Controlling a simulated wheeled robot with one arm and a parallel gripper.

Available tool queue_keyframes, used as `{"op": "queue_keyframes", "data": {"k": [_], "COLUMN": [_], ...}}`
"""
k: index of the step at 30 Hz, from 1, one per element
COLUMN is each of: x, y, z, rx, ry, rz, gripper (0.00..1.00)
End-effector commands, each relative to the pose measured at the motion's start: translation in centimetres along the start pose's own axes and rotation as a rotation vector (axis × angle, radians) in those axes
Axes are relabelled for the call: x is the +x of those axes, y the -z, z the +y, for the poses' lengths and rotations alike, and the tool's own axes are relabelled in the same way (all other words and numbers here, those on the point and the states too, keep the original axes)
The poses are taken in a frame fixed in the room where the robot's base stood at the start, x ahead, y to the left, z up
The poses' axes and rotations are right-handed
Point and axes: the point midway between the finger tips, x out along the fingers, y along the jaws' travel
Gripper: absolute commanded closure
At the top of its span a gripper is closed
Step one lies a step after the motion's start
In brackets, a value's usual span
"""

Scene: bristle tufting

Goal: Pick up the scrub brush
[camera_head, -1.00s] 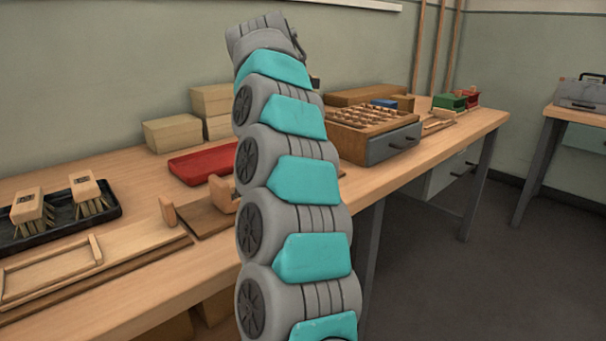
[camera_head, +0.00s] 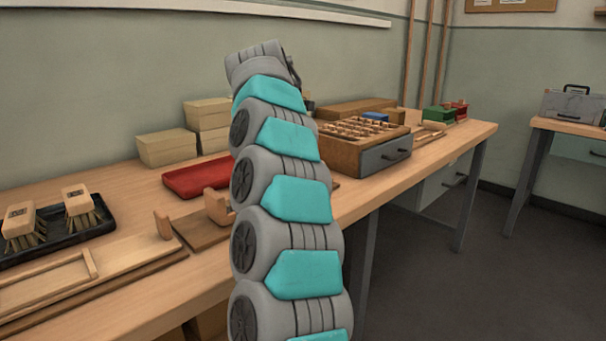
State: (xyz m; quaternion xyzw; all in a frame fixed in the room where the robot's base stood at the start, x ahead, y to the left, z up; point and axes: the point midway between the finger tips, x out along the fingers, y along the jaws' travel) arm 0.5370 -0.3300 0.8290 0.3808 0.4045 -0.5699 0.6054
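Two scrub brushes with pale wooden backs and tan bristles sit in a black tray (camera_head: 100,238) at the far left of the workbench. One brush (camera_head: 78,199) is nearer the middle of the bench, and the other brush (camera_head: 19,219) is further left. Both rest bristles down. My arm rises through the middle of the picture, to the right of the tray. Its end bends away at the top, and the gripper's fingers do not show.
A red tray (camera_head: 184,182), a wooden fixture (camera_head: 215,209) and cardboard boxes (camera_head: 167,148) lie between the brushes and my arm. A wooden frame (camera_head: 50,285) lies in front of the black tray. A drawer cabinet (camera_head: 345,155) stands right. The floor (camera_head: 430,300) at right is clear.

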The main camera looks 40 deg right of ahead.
Motion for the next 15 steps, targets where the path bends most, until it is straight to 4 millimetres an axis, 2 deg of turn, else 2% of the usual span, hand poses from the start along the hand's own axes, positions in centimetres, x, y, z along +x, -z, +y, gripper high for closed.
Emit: {"op": "queue_keyframes", "data": {"k": [2, 15], "x": [0.03, 0.12], "y": [0.02, 0.07], "z": [-0.04, 0.05], "rx": [0.000, -0.001], "ry": [0.000, 0.000], "rz": [0.001, 0.001], "gripper": [0.09, 0.59]}}
